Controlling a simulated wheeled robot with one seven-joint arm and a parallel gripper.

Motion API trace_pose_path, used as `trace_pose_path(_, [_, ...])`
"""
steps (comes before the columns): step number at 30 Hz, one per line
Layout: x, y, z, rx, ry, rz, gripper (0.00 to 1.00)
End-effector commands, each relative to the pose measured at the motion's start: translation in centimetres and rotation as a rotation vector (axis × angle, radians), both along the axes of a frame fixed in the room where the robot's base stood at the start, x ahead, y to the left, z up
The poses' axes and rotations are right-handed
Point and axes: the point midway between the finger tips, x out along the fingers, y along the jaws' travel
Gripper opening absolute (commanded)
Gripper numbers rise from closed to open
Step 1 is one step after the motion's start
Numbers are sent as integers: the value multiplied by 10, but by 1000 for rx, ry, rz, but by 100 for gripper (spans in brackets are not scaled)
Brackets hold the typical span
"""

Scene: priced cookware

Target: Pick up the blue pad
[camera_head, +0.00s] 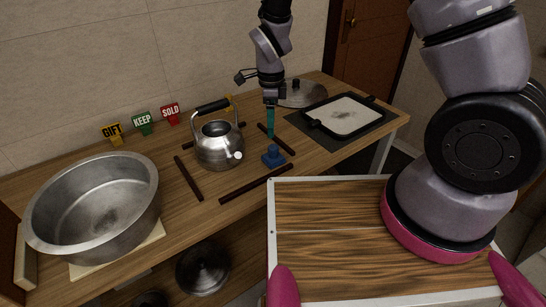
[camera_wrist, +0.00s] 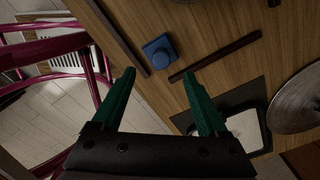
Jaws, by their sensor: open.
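The blue pad (camera_head: 273,156) is a small blue block with a raised knob on top. It stands on the wooden counter, right of the kettle and between dark strips.
A steel kettle (camera_head: 218,150) stands close to the pad's left. Dark wooden strips (camera_head: 256,184) lie around both. A black-rimmed tray (camera_head: 344,116) and a lid (camera_head: 303,96) are at the right. A large steel basin (camera_head: 95,205) and small price signs (camera_head: 142,122) are at the left.

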Motion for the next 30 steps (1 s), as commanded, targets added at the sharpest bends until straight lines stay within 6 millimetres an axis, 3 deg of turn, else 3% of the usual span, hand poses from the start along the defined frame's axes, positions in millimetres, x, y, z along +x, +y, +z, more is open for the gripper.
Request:
trace_pose_path(6, [-1, -1, -37, -3, 4, -4, 76])
trace_pose_path(14, [0, -3, -58, -2, 3, -3, 76])
trace_pose_path(21, [2, -6, -93, -1, 3, -2, 76])
trace_pose_path(30, [3, -6, -102, 1, 0, -2, 76])
